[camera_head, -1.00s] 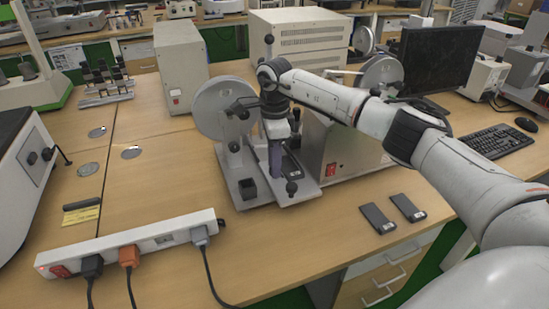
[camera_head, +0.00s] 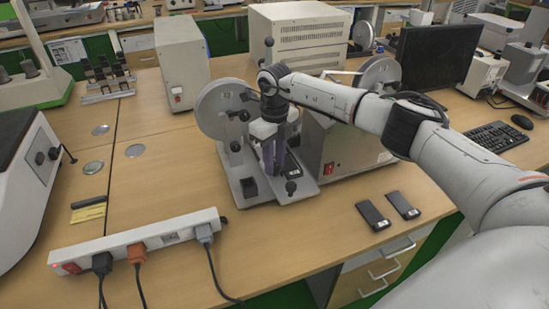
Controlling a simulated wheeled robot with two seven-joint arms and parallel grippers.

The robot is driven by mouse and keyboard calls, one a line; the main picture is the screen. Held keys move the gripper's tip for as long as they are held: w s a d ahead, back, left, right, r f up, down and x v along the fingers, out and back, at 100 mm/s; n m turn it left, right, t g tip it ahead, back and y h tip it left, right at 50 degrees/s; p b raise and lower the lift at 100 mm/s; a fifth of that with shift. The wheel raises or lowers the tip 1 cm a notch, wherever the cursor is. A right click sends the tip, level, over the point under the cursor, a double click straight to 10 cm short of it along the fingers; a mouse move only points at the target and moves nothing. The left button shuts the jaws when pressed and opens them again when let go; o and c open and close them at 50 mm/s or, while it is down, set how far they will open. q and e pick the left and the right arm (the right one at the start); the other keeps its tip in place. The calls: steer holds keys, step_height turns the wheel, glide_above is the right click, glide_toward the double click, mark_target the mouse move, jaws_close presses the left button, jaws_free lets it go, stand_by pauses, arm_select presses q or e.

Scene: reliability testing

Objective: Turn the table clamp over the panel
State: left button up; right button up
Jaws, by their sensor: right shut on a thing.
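The test fixture (camera_head: 240,172) stands on the wooden table, with a large silver disc at its left and black ball knobs. A dark flat panel (camera_head: 292,163) sits in it, partly hidden behind my fingers. My right gripper (camera_head: 272,165) reaches down into the fixture beside the panel. It is shut on what looks like the table clamp, which the fingers and wrist mostly hide; its exact pose cannot be told. My left gripper is out of view.
Two dark panels (camera_head: 373,215) (camera_head: 402,205) lie on the table right of the fixture. A white power strip (camera_head: 135,241) with cables lies in front. A beige box (camera_head: 182,62) stands behind. A monitor (camera_head: 437,58) and keyboard (camera_head: 497,138) are at the right.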

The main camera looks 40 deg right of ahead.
mark_target(275, 167)
steer(key=shift+m+p, duration=0.4)
steer(key=shift+m, duration=0.9)
steer(key=o, duration=1)
steer(key=shift+o, duration=0.2)
step_height(275, 167, up, 10)
steer(key=shift+r+b, duration=0.2)
steer(key=shift+b, duration=0.25)
steer(key=shift+s+f, duration=0.1)
